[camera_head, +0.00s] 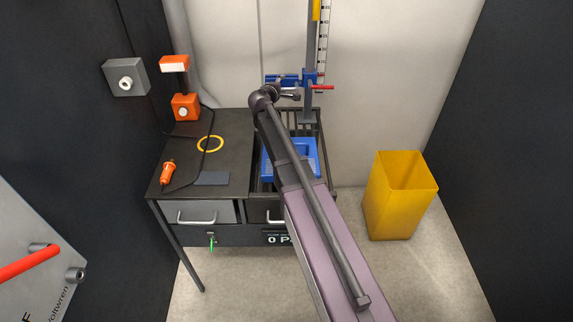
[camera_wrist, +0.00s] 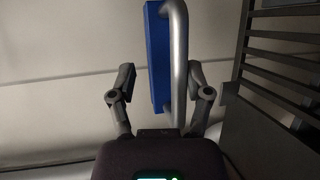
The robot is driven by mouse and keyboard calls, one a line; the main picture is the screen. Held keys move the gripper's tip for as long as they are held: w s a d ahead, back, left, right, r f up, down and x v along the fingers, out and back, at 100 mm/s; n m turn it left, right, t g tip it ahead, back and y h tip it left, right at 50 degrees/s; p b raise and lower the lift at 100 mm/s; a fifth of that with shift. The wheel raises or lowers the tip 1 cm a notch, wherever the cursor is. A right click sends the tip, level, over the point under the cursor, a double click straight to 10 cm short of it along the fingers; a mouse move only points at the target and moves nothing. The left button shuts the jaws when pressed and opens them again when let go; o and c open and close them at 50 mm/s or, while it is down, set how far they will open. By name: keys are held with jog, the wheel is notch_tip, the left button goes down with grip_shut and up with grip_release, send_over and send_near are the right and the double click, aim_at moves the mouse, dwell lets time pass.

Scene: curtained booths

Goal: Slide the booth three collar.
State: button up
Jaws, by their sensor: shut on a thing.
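The blue collar (camera_head: 309,78) sits around the upright post (camera_head: 312,45) at the back of the bench, with a red lever (camera_head: 323,87) on its right and a blue arm (camera_head: 281,80) reaching left. My gripper (camera_head: 288,95) is at that left arm, just below it. In the wrist view, a silver bar handle (camera_wrist: 180,50) on a blue plate (camera_wrist: 156,60) lies between the fingers of my gripper (camera_wrist: 160,78). The gripper is shut on the handle; the exact contact is hard to see. My arm hides part of the bench.
A slatted rack (camera_head: 322,150) and a blue tray (camera_head: 310,150) lie below the collar. A ruled scale (camera_head: 323,50) stands beside the post. An orange lamp (camera_head: 185,106), yellow ring (camera_head: 210,144) and orange tool (camera_head: 167,173) are on the bench (camera_head: 232,125). A yellow bin (camera_head: 395,205) stands right.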

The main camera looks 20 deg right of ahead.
notch_tip(320, 180, up, 6)
jog(key=p, duration=0.5)
jog(key=shift+f, duration=0.15)
jog(key=f+p+v, duration=0.1)
jog(key=p+v, duration=0.1)
jog(key=v, duration=1.2)
jog(key=shift+s+d+f+m+g+y+b, duration=0.1)
jog(key=shift+s+f+m+g+y+b, duration=1.25)
jog(key=shift+s+f, duration=1.95)
jog(key=shift+s+f+m+g+y+b, duration=0.35)
jog(key=shift+s+f+m+g+y, duration=0.5)
jog(key=shift+s+f+m+g, duration=1.8)
jog(key=shift+s+f+m+g+y+b, duration=0.95)
jog(key=shift+s+f, duration=2.2)
jog(key=shift+s, duration=1.5)
jog(key=w+d+r+n+t+p, duration=0.2)
jog(key=w+r+n+t, duration=0.4)
jog(key=w+r, duration=0.3)
jog(key=w+d+r+n+t+p, duration=0.2)
jog(key=w+d+r+n+t, duration=0.1)
jog(key=w+r+n+t, duration=0.3)
jog(key=w+r+n, duration=0.1)
jog(key=w+r, duration=0.1)
jog(key=w, duration=0.1)
jog(key=shift+w+r+n+t+h, duration=0.25)
jog(key=shift+r+n+t+h, duration=0.1)
jog(key=shift+r, duration=0.05)
